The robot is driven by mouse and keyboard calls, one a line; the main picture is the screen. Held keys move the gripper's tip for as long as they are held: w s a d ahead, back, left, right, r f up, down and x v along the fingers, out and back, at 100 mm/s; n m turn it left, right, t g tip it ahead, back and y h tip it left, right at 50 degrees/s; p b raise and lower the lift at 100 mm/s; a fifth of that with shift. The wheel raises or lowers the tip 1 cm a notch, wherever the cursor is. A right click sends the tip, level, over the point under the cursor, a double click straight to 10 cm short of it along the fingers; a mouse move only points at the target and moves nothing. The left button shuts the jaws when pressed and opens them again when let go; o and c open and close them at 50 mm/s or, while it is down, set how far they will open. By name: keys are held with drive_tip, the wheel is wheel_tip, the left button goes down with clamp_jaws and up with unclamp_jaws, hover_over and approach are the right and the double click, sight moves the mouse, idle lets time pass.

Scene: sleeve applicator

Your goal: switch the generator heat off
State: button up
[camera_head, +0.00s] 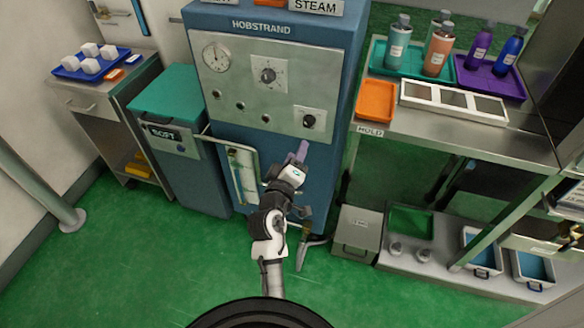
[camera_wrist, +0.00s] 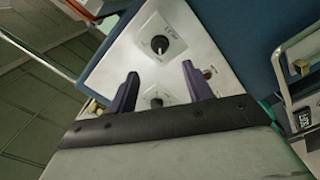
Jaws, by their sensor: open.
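The generator (camera_head: 336,165) is a blue cabinet marked HOBSTRAND, with a STEAM sign on top. Its pale panel (camera_head: 235,82) carries a round gauge (camera_head: 216,57), a middle dial (camera_head: 268,74) on a square plate and a black knob (camera_head: 309,121) at lower right. My gripper (camera_head: 301,150) has purple fingers and is just below that lower-right knob in the head view. In the wrist view my gripper (camera_wrist: 161,82) is open and empty, its fingers spread before the panel. Two knobs show there, one beyond the fingertips and one between the fingers; their labels are unreadable.
A teal-lidded bin marked SOFT (camera_head: 178,92) stands left of the generator, with a metal handle frame (camera_head: 243,175) near it. At right is a steel bench (camera_head: 460,137) with bottles, trays and an orange tray (camera_head: 377,100). Green floor is clear in front.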

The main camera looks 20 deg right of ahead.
drive_tip(key=shift+v, duration=1.6)
drive_tip(key=shift+w+r, duration=0.1)
